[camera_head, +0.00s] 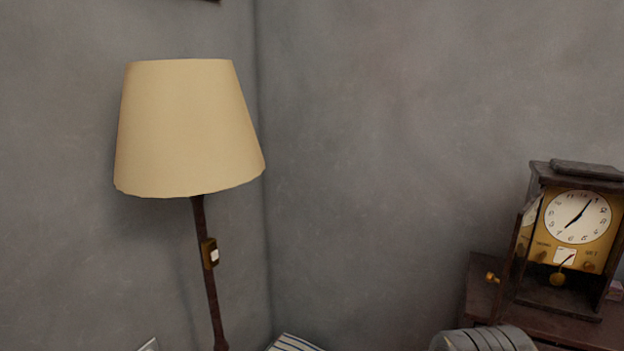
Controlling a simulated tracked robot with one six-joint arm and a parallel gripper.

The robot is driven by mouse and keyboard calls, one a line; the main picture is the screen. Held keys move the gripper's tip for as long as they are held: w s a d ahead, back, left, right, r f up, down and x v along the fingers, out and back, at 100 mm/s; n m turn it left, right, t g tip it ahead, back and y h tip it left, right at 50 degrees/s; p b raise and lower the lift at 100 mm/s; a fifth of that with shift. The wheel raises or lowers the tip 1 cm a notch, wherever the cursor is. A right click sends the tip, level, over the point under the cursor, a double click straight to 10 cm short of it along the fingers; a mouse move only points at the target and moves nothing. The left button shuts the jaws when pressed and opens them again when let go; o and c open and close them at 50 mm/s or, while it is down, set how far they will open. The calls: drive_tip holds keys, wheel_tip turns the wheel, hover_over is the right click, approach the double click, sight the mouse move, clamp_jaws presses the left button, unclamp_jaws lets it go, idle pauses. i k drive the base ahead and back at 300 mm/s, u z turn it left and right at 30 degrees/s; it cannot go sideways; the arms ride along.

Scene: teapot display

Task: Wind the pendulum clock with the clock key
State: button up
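The pendulum clock (536,222) stands at the right on a dark wooden surface, in a dark wooden case. The narrow case door (516,258) seems to stand open on the left side. A small brass piece (491,278) shows just left of the door; I cannot tell whether it is a door knob or the clock key. No other key is seen. My gripper is not in view.
A floor lamp with a cream shade (190,130) and a dark pole (208,300) stands at the left, near the wall corner. The dark wooden surface (480,298) under the clock is partly cut off by the frame. A striped item (293,343) shows at the bottom.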

sight(542, 256)
drive_tip(key=u, duration=0.7)
drive_tip(key=k, duration=1.35)
drive_tip(key=z, duration=0.4)
drive_tip(key=i, duration=0.95)
drive_tip(key=z, duration=0.05)
